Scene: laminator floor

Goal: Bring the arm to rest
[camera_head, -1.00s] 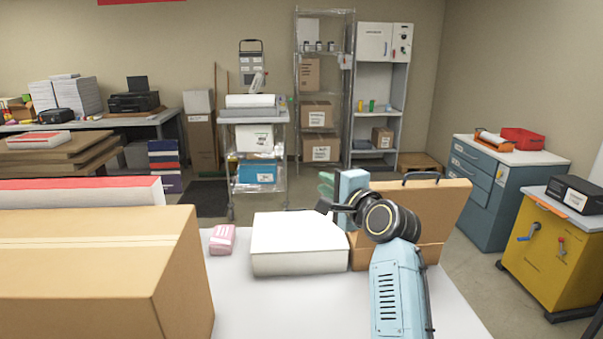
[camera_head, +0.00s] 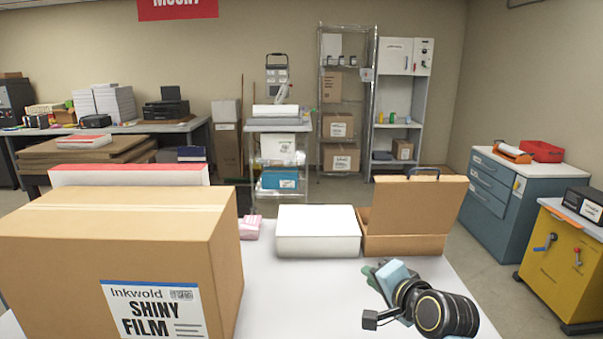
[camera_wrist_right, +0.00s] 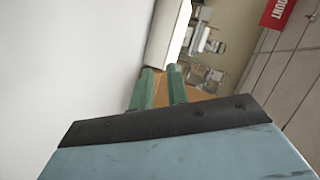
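My right arm comes in at the lower right of the head view, over the white table (camera_head: 290,300). Its right gripper (camera_head: 372,268) has green fingers and points away from me, in front of the open brown case (camera_head: 405,243). In the right wrist view the two green fingers of the right gripper (camera_wrist_right: 160,88) stand apart with nothing held between them. My left arm and gripper are not in view.
A large cardboard box (camera_head: 60,265) labelled Shiny Film fills the table's left. A pink packet (camera_head: 250,228) and a white block (camera_head: 318,232) stand near the far edge. The table's middle front is clear. A yellow cabinet (camera_head: 558,265) stands at right.

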